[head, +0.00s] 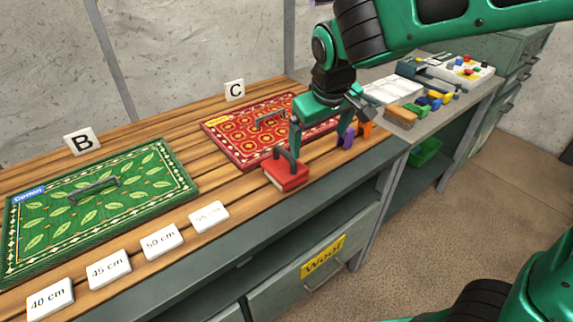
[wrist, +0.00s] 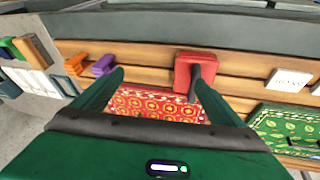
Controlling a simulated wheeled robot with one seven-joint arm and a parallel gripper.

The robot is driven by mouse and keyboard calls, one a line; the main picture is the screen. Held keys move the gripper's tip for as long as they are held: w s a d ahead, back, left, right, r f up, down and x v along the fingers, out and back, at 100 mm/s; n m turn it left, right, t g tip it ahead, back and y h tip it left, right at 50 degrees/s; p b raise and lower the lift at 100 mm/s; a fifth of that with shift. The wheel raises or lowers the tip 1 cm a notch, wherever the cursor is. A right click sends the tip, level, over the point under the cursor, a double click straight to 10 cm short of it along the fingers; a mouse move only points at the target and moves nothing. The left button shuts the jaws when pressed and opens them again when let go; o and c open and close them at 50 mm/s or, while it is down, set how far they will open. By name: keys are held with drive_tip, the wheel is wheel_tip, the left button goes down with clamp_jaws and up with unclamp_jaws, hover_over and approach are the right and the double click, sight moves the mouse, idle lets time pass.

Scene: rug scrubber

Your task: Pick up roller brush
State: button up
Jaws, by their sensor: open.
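My gripper (head: 325,138) is open and empty above the front part of the red rug; its two fingers also show in the wrist view (wrist: 160,78). A red block with a dark upright handle (head: 286,176) stands by the table's front edge, just below and left of the gripper. In the wrist view it (wrist: 186,72) is beside the right finger, which overlaps its handle; I cannot tell whether they touch. An orange tool (head: 365,130) and a purple tool (head: 346,139) stand right of the gripper. I cannot tell which item is the roller brush.
A red rug (head: 222,141) marked C and a green rug (head: 150,208) marked B, each with a handle, lie on the slatted table. White length cards (head: 108,270) line its front edge. A brown block (head: 400,116) and several coloured blocks sit on the right counter.

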drive_tip(key=n, duration=0.2)
approach(278, 158)
drive_tip(key=shift+s+d+t+y, duration=0.15)
drive_tip(key=shift+d+t+y, duration=0.15)
drive_tip(key=shift+d, duration=0.1)
drive_tip(key=shift+a+f, duration=0.2)
drive_tip(key=shift+a, duration=0.15)
drive_tip(key=shift+x, duration=5.15)
drive_tip(key=shift+d, duration=0.15)
drive_tip(key=c, duration=1.3)
